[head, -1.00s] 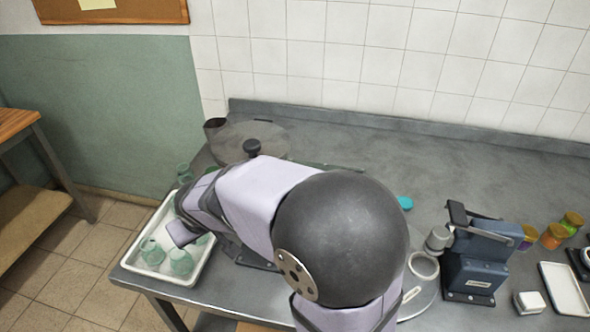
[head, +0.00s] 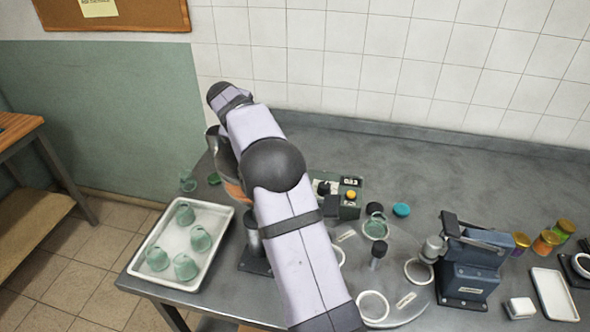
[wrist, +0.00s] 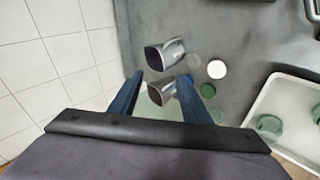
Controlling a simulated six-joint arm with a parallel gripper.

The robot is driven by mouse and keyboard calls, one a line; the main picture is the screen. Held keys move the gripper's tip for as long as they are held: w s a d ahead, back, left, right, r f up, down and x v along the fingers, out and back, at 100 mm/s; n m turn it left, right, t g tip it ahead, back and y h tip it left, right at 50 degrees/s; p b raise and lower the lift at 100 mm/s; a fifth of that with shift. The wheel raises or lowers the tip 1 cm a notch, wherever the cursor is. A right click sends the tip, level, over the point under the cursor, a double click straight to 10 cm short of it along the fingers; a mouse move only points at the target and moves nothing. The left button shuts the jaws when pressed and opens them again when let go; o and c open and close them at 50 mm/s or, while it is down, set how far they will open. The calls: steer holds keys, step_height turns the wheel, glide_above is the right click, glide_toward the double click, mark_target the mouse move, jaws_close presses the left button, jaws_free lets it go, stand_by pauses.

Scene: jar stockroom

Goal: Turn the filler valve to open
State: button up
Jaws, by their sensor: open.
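The filler is mostly hidden behind my arm in the head view. A grey metal hopper side (head: 226,160), an orange part (head: 237,191), a post (head: 252,236) and a dark base show. I cannot make out its valve handle or the handle's position. In the wrist view my gripper (wrist: 161,76) is open, its two blue fingers apart with nothing held. Two shiny metal pieces with open ends (wrist: 165,55) appear beyond and between the fingers; I cannot tell their exact distance. My gripper's fingers are hidden in the head view.
A white tray (head: 222,243) with several green glass jars stands at front left. Right of my arm are a control box (head: 350,209) with a yellow button, a jar (head: 375,226), a teal lid (head: 401,209) and a blue press (head: 472,266). The tiled wall is close behind.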

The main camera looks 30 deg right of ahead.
steer(key=s+d+f+n+g+y+p, duration=0.1)
steer(key=s+d+f+g+p, duration=0.1)
steer(key=s+d, duration=0.1)
steer(key=s+d+f+n+g+y+p, duration=0.1)
steer(key=s+d+f+g+y, duration=0.1)
steer(key=s, duration=0.4)
steer(key=s+d+f+n+g+y+p, duration=0.1)
steer(key=s+d+f+g+p, duration=0.1)
steer(key=s+d+g, duration=0.1)
steer(key=shift+s+d+p, duration=0.3)
steer(key=shift+s+d, duration=0.05)
steer(key=shift+s, duration=0.55)
steer(key=shift+s+f+y, duration=0.15)
steer(key=shift+s+y, duration=0.15)
steer(key=shift+y, duration=0.1)
steer(key=shift+f+p, duration=1.5)
steer(key=shift+f, duration=2.15)
steer(key=c, duration=1)
